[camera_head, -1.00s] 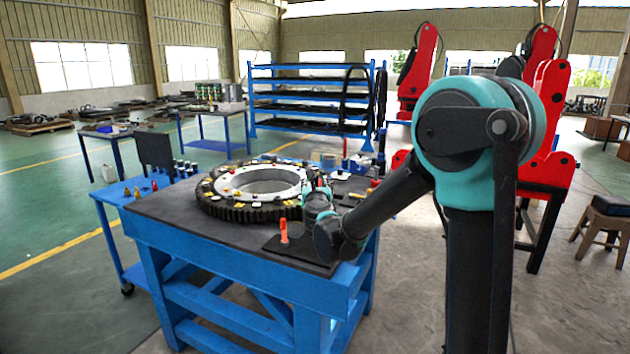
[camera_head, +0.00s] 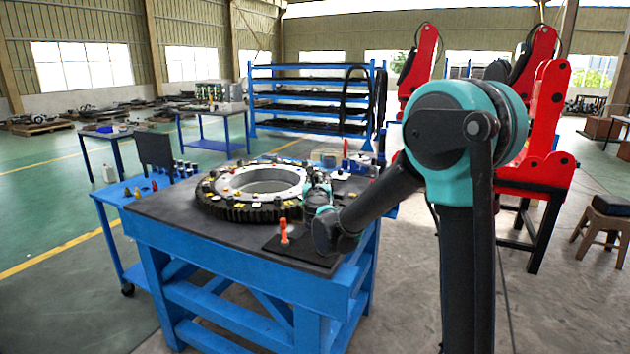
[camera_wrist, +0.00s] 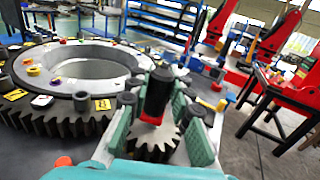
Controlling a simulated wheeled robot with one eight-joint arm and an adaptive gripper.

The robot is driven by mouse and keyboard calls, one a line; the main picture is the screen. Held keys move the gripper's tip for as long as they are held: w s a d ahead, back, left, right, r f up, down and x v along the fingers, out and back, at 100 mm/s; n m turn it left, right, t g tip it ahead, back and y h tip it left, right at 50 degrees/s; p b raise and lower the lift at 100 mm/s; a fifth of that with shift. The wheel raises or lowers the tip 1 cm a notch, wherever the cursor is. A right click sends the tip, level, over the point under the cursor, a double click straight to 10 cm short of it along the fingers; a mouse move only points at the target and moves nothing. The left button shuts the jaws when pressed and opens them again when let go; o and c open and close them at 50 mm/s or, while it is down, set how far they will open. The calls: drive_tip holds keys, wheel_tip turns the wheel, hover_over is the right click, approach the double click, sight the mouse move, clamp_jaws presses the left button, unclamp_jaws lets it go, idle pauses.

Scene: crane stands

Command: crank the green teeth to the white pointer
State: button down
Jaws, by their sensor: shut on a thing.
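A big dark toothed ring (camera_head: 240,213) with a pale inner ring lies on the blue bench; it fills the left of the wrist view (camera_wrist: 70,115). A small pinion (camera_wrist: 150,152) sits beside its teeth. An upright black crank handle (camera_wrist: 158,90) with a red band stands above the pinion. My gripper (camera_wrist: 157,103) has teal fingers on both sides of the handle and is shut on it. In the head view my gripper (camera_head: 318,194) is at the ring's right edge, partly hidden by my wrist. I cannot make out green teeth or a white pointer.
Coloured markers and tags dot the ring's top. An orange peg (camera_head: 284,231) stands on a dark plate at the front of the blue bench (camera_head: 225,262). Small parts lie behind my gripper. Red machines (camera_head: 548,130) stand to the right, and a blue rack (camera_head: 310,97) behind.

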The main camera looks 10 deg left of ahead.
drive_tip(key=shift+a, duration=0.1)
drive_tip(key=shift+w+a+m+g+h, duration=0.15)
drive_tip(key=shift+a+m+h, duration=0.6)
drive_tip(key=shift+h, duration=0.55)
drive_tip(key=shift+w+a+m+g+h, duration=0.15)
drive_tip(key=shift+a+m+h, duration=0.25)
drive_tip(key=shift+m+h, duration=0.7)
drive_tip(key=shift+w+a+m+h, duration=0.2)
drive_tip(key=shift+a+m+h, duration=0.45)
drive_tip(key=shift+h, duration=0.85)
drive_tip(key=c, duration=1.3)
unclamp_jaws()
drive_tip(key=shift+d, duration=0.1)
drive_tip(key=v, duration=1.2)
